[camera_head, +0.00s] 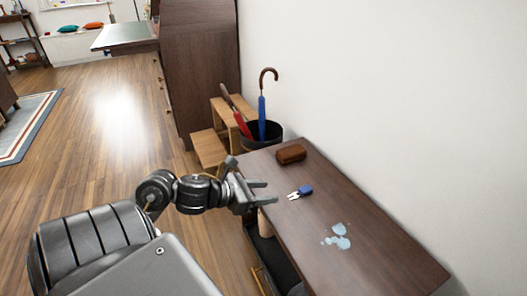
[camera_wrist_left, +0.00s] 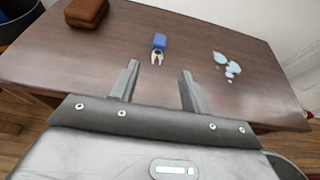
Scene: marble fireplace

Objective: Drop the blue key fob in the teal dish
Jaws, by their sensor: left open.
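The blue key fob (camera_head: 305,190) with silver keys lies on the dark wooden table. In the left wrist view the blue fob (camera_wrist_left: 159,41) lies ahead, its keys pointing toward my gripper. My left gripper (camera_head: 274,192) is open and empty at the table's left edge, a short way left of the keys. In the left wrist view the keys lie beyond the gap between the two fingertips (camera_wrist_left: 159,70), not between the fingers. I see no teal dish in either view. My right gripper is not in view.
Pale blue flat patches (camera_head: 338,237), resembling a spill, lie nearer on the table (camera_head: 385,255). A brown case (camera_head: 291,153) lies at the far end. A dark bin (camera_head: 273,130) with umbrellas stands beyond. A white wall borders the right side.

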